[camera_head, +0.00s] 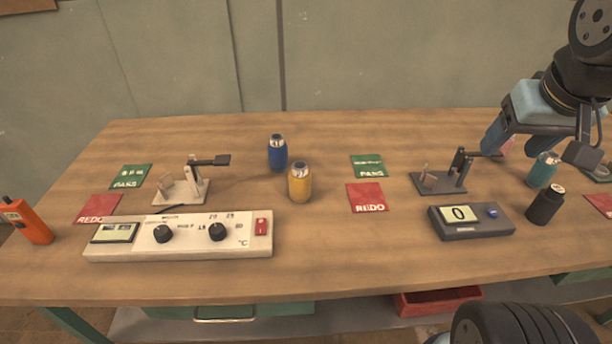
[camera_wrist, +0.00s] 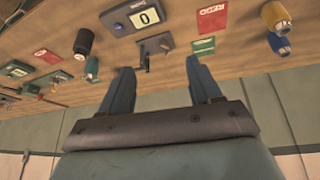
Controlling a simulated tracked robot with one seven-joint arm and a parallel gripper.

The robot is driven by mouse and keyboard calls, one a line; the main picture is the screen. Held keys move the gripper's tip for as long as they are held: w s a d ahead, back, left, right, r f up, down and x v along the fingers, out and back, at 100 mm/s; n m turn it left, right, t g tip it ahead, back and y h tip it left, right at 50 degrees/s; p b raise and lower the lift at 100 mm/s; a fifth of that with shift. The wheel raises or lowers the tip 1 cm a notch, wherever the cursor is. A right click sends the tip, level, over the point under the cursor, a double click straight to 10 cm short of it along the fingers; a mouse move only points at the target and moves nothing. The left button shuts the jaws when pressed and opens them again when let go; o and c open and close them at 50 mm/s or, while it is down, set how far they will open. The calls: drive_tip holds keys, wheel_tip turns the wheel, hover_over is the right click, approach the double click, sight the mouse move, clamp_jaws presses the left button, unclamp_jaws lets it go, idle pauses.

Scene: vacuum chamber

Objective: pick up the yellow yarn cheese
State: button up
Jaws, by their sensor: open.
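The yellow yarn cheese (camera_head: 300,184) is a yellow cylinder standing upright on the wooden table, near the middle. A blue cylinder (camera_head: 277,153) stands just behind it to the left. In the wrist view the yellow cheese (camera_wrist: 277,16) is at the upper right, above the blue one (camera_wrist: 279,43). My gripper (camera_head: 536,150) is over the right part of the table, well to the right of the yellow cheese. Its fingers are apart with nothing between them, as the wrist view also shows (camera_wrist: 162,68).
Red and green cards lie on the table (camera_head: 330,232). A white control box (camera_head: 180,247), two small lever stands (camera_head: 182,190) (camera_head: 440,183), a grey display box (camera_head: 470,222), a black cylinder (camera_head: 545,205), a teal cylinder (camera_head: 543,170) and an orange handset (camera_head: 33,222) stand around. Table around the yellow cheese is mostly clear.

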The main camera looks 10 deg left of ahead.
drive_tip(key=o, duration=0.5)
drive_tip(key=w+f+n+g+h, duration=0.2)
drive_tip(key=w+f+n+h, duration=0.1)
drive_tip(key=f+n, duration=0.1)
drive_tip(key=shift+a+f+n+g, duration=0.35)
drive_tip(key=shift+f+n+g, duration=0.05)
drive_tip(key=shift+f, duration=0.2)
drive_tip(key=w+a+f+n+h, duration=0.1)
drive_tip(key=w+f+n+h, duration=0.2)
drive_tip(key=n, duration=0.1)
drive_tip(key=n+t+y, duration=0.5)
drive_tip(key=n+t, duration=1.1)
drive_tip(key=n, duration=1)
hover_over(297, 186)
drive_tip(key=s, duration=0.3)
wheel_tip(297, 186, down, 12)
drive_tip(key=r, duration=0.1)
drive_tip(key=f, duration=0.8)
drive_tip(key=shift+w+a, duration=0.15)
drive_tip(key=shift+w, duration=0.05)
drive_tip(key=shift+w+f, duration=0.1)
drive_tip(key=shift+w, duration=0.25)
drive_tip(key=shift+w+d, duration=0.15)
drive_tip(key=shift+w, duration=1.6)
drive_tip(key=shift+w+d, duration=0.15)
drive_tip(key=shift+w, duration=1.55)
